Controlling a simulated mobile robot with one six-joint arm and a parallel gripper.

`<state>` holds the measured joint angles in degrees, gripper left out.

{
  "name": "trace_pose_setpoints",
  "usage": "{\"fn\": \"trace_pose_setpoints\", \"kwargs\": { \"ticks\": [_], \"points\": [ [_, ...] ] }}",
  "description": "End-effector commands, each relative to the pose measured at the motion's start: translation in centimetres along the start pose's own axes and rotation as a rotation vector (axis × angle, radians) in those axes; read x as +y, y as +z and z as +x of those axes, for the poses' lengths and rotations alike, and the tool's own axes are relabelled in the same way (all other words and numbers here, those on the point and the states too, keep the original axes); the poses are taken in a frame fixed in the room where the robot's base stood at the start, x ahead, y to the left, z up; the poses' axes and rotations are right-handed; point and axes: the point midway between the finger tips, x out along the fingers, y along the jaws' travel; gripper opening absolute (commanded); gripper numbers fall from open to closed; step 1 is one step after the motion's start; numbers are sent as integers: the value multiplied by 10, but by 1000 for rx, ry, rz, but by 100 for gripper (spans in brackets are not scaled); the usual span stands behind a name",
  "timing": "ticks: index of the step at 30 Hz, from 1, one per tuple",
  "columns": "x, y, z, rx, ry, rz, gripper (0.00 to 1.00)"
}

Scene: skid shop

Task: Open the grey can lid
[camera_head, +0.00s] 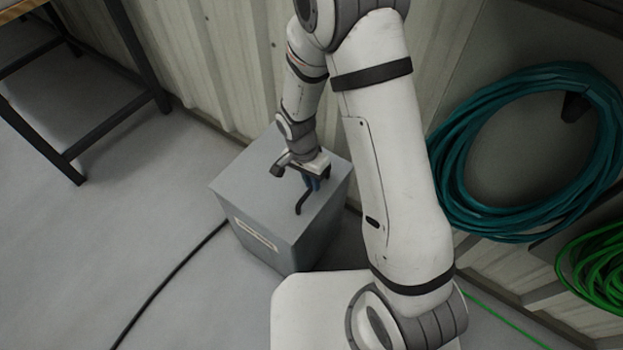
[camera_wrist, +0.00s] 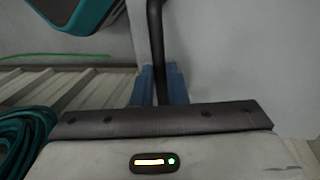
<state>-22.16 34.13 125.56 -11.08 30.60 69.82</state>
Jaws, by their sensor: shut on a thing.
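The grey can (camera_head: 255,236) is a box-shaped bin with a pale label on its front, standing on the floor by the wall. Its lid (camera_head: 240,184) is the flat grey top and looks closed. A dark bar handle (camera_head: 299,206) is on the lid. My gripper (camera_head: 312,184) reaches down over the lid with blue fingertips. In the wrist view, the fingertips (camera_wrist: 160,86) are on both sides of the dark handle bar (camera_wrist: 155,40), shut on it. The wrist and palm hide part of the handle.
A coiled teal hose (camera_head: 462,170) hangs on the wall at right, with a green coil (camera_head: 597,268) below it. A dark-legged table (camera_head: 130,50) stands at upper left. A black cable (camera_head: 172,275) crosses the floor. The floor left of the can is otherwise clear.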

Motion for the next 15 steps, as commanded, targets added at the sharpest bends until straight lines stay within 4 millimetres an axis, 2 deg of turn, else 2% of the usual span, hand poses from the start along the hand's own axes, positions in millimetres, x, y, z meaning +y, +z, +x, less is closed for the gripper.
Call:
{"fn": "trace_pose_setpoints", "kwargs": {
  "ticks": [8, 15],
  "points": [
    [-1, 0, 2, 1, -3, 1, 0],
    [0, -1, 20, 0, -1, 2, 0]
  ]
}}
